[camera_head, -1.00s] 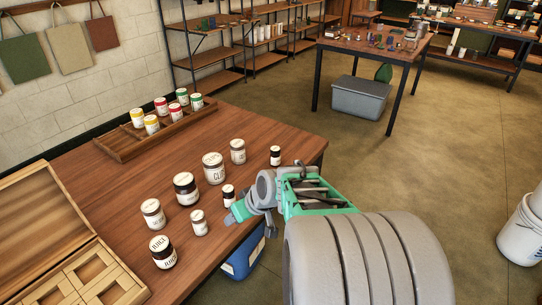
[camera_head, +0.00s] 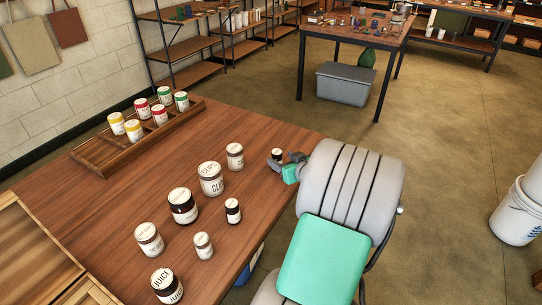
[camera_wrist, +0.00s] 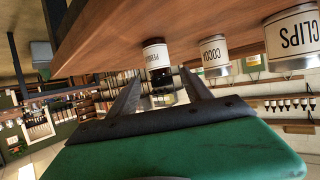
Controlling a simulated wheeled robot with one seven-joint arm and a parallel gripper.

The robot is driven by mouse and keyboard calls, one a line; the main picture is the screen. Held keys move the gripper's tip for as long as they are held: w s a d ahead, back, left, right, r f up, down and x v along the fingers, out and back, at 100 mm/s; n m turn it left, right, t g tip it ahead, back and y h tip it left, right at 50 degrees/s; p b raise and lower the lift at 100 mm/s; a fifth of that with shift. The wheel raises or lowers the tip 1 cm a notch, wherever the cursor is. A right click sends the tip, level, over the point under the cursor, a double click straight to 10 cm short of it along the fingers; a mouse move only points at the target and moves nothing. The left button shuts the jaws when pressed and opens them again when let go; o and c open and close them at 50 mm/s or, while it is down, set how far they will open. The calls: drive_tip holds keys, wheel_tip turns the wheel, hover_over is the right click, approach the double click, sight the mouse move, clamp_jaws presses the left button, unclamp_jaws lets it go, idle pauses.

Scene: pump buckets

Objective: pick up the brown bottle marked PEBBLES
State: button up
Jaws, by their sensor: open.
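The brown bottle marked PEBBLES (camera_wrist: 155,54) appears upside down in the wrist view, standing on the wooden table, its label partly readable. In the head view it is a small dark bottle with a white cap (camera_head: 277,154) near the table's far right corner, partly hidden by my gripper (camera_head: 279,166). In the wrist view my gripper (camera_wrist: 160,76) is open, with one finger to each side of the bottle's line. I cannot tell whether the bottle is between the fingertips or just beyond them. Neither finger visibly grips it.
The COCOA jar (camera_wrist: 215,54) and the CLIPS jar (camera_head: 210,179) stand close by. A similar small dark bottle (camera_head: 233,211) and several other jars stand nearer. A wooden rack (camera_head: 92,155) holds colored jars. The table's right edge runs beneath my arm.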

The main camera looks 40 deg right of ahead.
sight(273, 153)
drive_tip(key=x, duration=0.7)
drive_tip(key=shift+w, duration=0.25)
drive_tip(key=shift+c, duration=0.6)
clamp_jaws()
